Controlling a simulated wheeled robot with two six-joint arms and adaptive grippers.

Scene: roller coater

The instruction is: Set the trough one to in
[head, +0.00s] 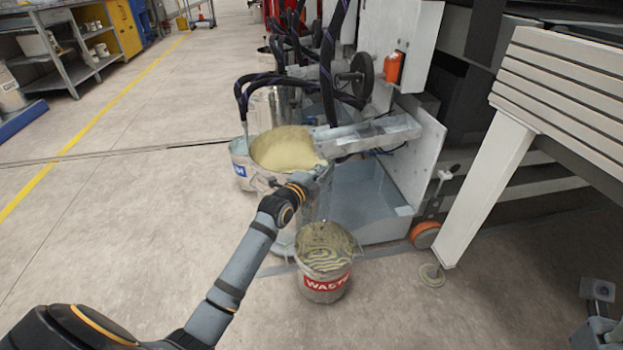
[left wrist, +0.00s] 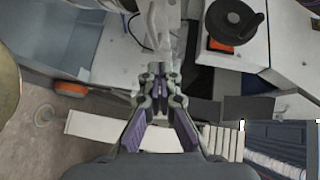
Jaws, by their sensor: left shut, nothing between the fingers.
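A grey metal trough (head: 368,135) juts out from the white side plate of the machine, its left end at the drum of cream-coloured material (head: 285,148). My left arm reaches up from the bottom left, and my left gripper (head: 322,172) is just below the trough's left end. In the left wrist view my left gripper (left wrist: 157,72) is shut and empty, fingertips together. A pale narrow part (left wrist: 157,25) shows just beyond the fingertips; I cannot tell whether they touch it.
A waste bucket (head: 325,265) stands on the floor below my left gripper. A grey tray (head: 365,203) lies under the trough. A black handwheel (head: 361,75) and hoses are behind.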

